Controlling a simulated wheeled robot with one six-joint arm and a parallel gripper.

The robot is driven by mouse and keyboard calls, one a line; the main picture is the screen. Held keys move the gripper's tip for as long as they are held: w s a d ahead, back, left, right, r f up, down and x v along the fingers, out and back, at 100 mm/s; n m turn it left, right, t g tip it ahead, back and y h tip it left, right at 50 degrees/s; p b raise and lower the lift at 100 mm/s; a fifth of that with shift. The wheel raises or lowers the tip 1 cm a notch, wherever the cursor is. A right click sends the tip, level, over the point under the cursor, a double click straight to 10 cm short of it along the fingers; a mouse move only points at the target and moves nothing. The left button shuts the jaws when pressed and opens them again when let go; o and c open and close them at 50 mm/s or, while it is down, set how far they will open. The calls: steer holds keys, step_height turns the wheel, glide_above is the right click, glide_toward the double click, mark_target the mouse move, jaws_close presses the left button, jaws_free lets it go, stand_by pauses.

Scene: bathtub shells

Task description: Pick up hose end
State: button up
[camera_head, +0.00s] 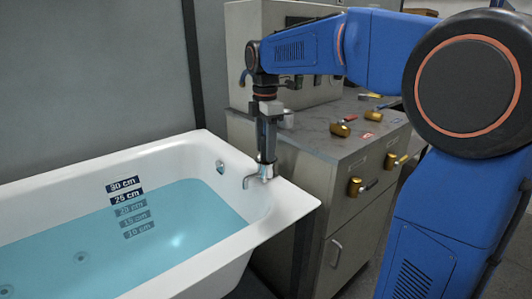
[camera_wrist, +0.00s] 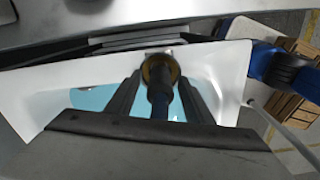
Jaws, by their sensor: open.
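In the wrist view a dark blue, tube-like piece with a brass-coloured ring, seemingly the hose end (camera_wrist: 159,103), lies between the two dark fingers of my gripper (camera_wrist: 158,98). Gaps show on both sides of it, so the fingers are open around or above it; the depth is unclear. In the head view my gripper (camera_head: 266,140) points down just above the chrome tap (camera_head: 262,173) at the bathtub's right end. The hose end cannot be made out there. A short blue curve (camera_head: 243,78) shows beside the wrist, perhaps hose.
The white bathtub (camera_head: 295,205) holds blue water (camera_head: 190,235) and has depth labels on its inner wall. A wall is behind the tub.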

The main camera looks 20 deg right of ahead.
jaws_close()
